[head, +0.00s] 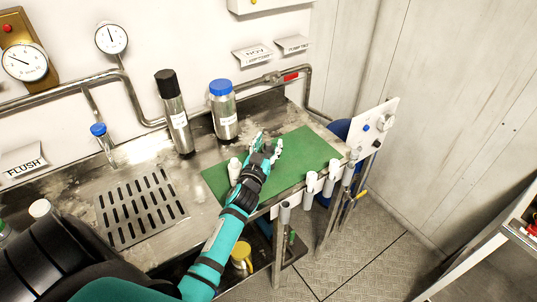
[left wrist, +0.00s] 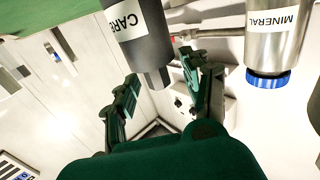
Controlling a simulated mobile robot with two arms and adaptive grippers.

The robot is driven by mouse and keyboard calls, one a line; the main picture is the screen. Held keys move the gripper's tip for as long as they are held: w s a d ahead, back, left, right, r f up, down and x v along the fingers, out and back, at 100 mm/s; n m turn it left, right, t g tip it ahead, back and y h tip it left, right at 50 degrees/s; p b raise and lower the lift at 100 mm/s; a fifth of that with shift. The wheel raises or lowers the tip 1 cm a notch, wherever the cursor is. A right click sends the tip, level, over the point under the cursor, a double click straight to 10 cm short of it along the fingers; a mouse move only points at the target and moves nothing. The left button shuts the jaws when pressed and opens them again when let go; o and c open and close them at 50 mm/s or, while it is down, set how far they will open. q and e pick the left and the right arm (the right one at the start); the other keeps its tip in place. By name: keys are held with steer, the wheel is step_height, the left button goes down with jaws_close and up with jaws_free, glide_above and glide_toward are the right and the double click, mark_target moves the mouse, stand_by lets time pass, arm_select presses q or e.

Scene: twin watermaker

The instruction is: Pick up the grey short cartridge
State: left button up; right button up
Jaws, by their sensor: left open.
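A dark grey cartridge (left wrist: 143,42) with a white label reading "CARB" hangs in from the top of the left wrist view, which looks upside down. Its narrower end lies between the two fingers in that picture. My left gripper (head: 267,148) is open above the green mat (head: 310,152) in the head view; it also shows in the left wrist view (left wrist: 159,68). I see no finger closed on the cartridge, and I cannot tell whether either finger touches it. In the head view my gripper hides most or all of the cartridge. My right gripper is not in view.
A steel bottle with a blue cap (head: 224,112), labelled "MINERAL" in the wrist view (left wrist: 275,38), stands behind the mat. A black-topped canister (head: 178,122) stands left of it. A white cylinder (head: 234,172) stands near the mat's left side. Pipes run along the back wall.

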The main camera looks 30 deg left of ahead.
arm_select(q)
steer(key=shift+w, duration=0.25)
steer(key=shift+s, duration=0.1)
steer(key=shift+c, duration=0.6)
jaws_close()
